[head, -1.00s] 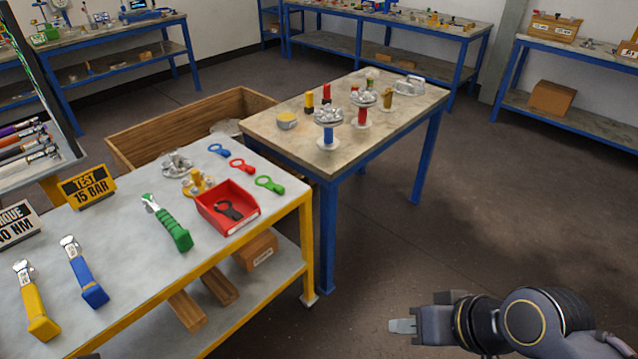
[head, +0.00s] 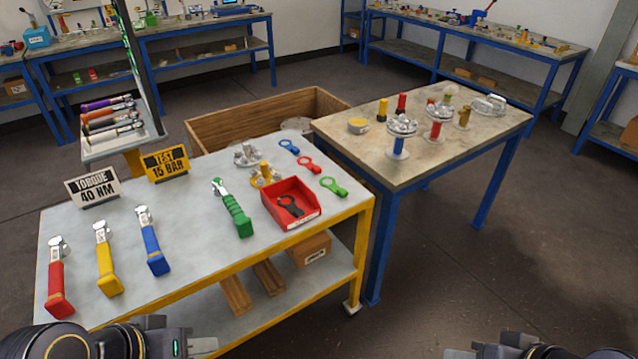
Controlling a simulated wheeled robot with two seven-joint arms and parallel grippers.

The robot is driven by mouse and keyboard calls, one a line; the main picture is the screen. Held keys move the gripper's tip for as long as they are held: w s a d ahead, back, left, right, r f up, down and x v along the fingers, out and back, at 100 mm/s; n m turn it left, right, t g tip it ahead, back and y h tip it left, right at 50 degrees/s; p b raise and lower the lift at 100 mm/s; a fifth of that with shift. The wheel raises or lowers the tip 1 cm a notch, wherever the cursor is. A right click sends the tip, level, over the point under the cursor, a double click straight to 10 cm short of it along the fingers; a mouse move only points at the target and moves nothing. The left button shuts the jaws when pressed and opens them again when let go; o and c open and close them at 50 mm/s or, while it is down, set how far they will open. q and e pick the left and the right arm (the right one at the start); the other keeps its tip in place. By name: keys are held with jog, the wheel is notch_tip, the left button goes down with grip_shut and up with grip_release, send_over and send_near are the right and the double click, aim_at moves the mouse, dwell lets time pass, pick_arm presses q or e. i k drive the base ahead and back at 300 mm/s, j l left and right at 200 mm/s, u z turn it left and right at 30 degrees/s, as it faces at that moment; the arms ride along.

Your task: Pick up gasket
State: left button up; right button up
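Gasket-like rings with tabs lie on the grey workbench top (head: 190,250): a blue one (head: 288,146), a red one (head: 309,165) and a green one (head: 333,187), in a row near the right edge. A black ring with a tab (head: 290,205) lies in a red open bin (head: 305,219). My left gripper (head: 204,346) is at the bottom left, in front of the bench edge and well away from the rings; its finger gap does not show. My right gripper (head: 460,354) is at the bottom edge on the right, mostly cut off. I see nothing held in either.
Red (head: 60,285), yellow (head: 107,268), blue (head: 153,250) and green (head: 236,213) handled tools lie on the bench. Flanged vessels (head: 401,126) stand on the blue-legged table (head: 470,150) at right. A wooden crate (head: 255,115) is behind. Floor at lower right is clear.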

aim_at(342, 193)
jog(key=u, duration=5.95)
jog(key=z, duration=5.95)
jog(key=i+z, duration=0.7)
jog(key=i+j+z, duration=0.3)
jog(key=k+l, duration=0.05)
jog(key=l, duration=0.05)
